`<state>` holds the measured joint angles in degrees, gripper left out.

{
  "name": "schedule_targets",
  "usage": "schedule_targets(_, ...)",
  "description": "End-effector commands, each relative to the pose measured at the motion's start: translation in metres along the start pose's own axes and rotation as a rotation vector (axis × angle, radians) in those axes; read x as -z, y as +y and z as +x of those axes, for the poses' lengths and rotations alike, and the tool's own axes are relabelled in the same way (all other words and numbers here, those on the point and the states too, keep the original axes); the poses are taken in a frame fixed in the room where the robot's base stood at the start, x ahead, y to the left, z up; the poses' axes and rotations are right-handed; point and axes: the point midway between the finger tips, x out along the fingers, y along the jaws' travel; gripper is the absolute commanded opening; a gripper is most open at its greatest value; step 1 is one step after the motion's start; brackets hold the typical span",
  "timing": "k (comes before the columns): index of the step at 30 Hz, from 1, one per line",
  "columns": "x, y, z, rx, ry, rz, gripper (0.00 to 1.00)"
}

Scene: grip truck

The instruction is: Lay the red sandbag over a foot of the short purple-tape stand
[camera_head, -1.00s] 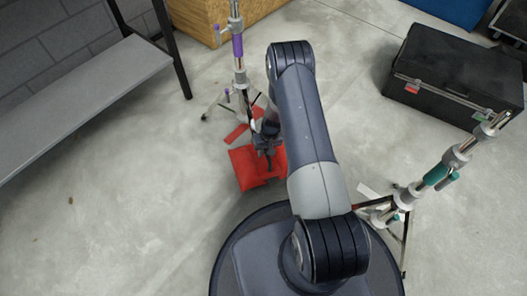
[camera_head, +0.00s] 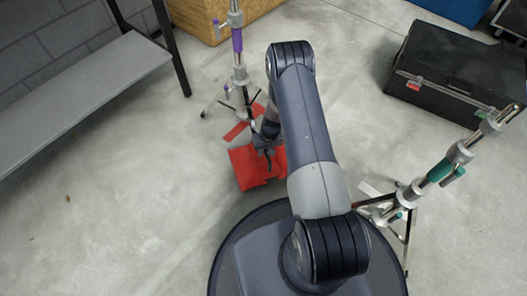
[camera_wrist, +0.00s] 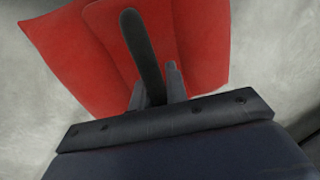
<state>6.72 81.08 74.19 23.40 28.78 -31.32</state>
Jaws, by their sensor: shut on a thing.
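The red sandbag (camera_head: 246,170) hangs or lies under my gripper (camera_head: 266,158), just in front of the purple-tape stand (camera_head: 237,40). My gripper is shut on it. In the wrist view the sandbag (camera_wrist: 85,50) spreads out beyond my gripper (camera_wrist: 158,85), with a dark strip running over its red panels. The stand is upright, with a purple band on its silver post and thin legs spread on the floor. One foot (camera_head: 204,113) points left; the legs toward me are partly hidden by my arm. More red patches (camera_head: 236,132) show by the legs; I cannot tell what they are.
A teal-tape stand (camera_head: 438,172) stands close on the right, its legs near my base. A black case (camera_head: 455,75) is at the right, a wooden box (camera_head: 210,22) behind the purple-tape stand, a grey bench (camera_head: 80,95) at the left. Floor at the left is open.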

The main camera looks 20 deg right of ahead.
Motion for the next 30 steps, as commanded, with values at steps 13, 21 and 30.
schedule_targets(13, 0.003, 0.002, 0.007, -0.001, 0.006, -0.001, 0.0)
schedule_targets(21, 0.003, 0.003, 0.013, -0.001, 0.006, -0.001, 0.0)
schedule_targets(30, 0.003, 0.004, 0.016, -0.001, 0.005, -0.001, 0.22)
